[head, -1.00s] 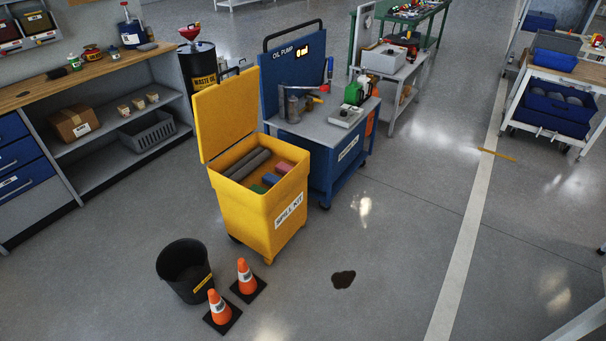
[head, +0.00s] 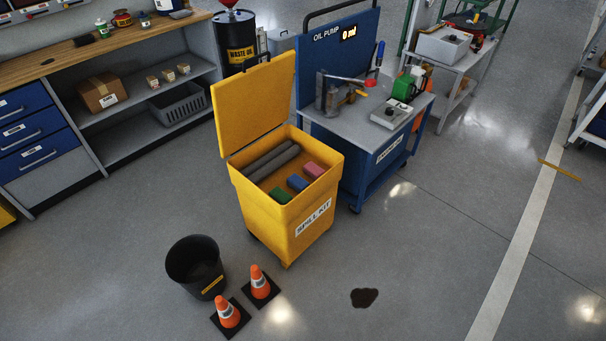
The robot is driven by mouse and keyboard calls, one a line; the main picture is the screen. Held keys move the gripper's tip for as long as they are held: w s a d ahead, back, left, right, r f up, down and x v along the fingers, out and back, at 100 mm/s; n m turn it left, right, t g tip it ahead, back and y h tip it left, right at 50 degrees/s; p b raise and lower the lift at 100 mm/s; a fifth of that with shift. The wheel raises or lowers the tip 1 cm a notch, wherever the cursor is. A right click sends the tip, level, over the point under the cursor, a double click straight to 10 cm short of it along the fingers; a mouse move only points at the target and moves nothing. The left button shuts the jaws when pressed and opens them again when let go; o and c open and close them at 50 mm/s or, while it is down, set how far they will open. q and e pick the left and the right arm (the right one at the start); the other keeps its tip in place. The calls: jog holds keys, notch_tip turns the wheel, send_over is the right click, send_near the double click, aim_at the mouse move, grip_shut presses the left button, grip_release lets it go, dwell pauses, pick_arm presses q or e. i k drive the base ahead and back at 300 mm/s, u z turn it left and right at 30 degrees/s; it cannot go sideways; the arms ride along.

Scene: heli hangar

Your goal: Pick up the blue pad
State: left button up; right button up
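The blue pad (head: 297,183) lies inside the open yellow spill kit bin (head: 295,232), near its right front side. It sits between a green pad (head: 281,196) and a red pad (head: 314,169). Two grey rolls (head: 271,161) lie in the left and back part of the bin. The bin's yellow lid (head: 254,103) stands raised at the back left. Neither of my grippers shows in the head view.
A black bucket (head: 195,268) and two orange cones (head: 228,313) stand in front of the bin. A dark spill (head: 364,298) is on the floor to the right. The blue oil pump cart (head: 362,168) stands close behind the bin. The floor at front right is otherwise clear.

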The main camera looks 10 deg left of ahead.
aim_at(294, 181)
jog(key=u, duration=0.55)
jog(key=i, duration=0.95)
jog(key=u, duration=0.75)
